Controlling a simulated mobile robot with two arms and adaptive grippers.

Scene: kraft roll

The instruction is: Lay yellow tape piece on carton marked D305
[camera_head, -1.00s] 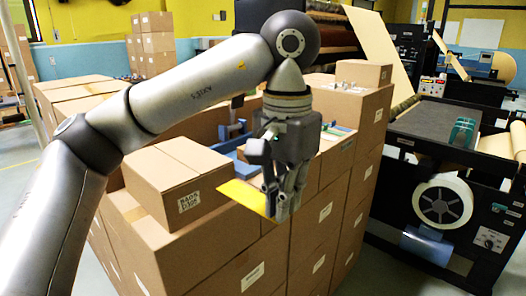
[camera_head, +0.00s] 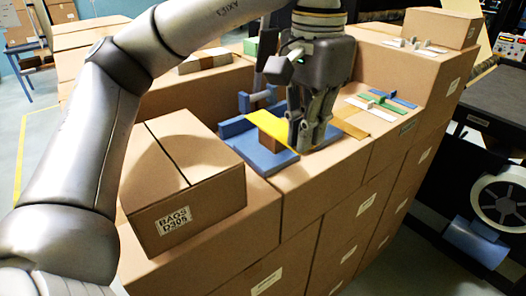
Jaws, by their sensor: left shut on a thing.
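The carton marked D305 (camera_head: 185,190) is a closed brown box with a white label, on top of the stacked cartons at left of centre. My left gripper (camera_head: 308,142) points down, to the right of and beyond this carton. It is shut on one end of the yellow tape piece (camera_head: 267,124), a flat strip that sticks out to the left from the fingers. The tape shows over the blue tray (camera_head: 258,158) and a small brown block (camera_head: 270,143); I cannot tell whether it touches them. It is apart from the D305 carton. My right gripper is not in view.
Flat strips and small green, blue and white pieces (camera_head: 380,102) lie on the cartons right of the gripper. A smaller carton (camera_head: 440,27) stands at the back right. Dark machinery with a white roll (camera_head: 500,200) is at the right.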

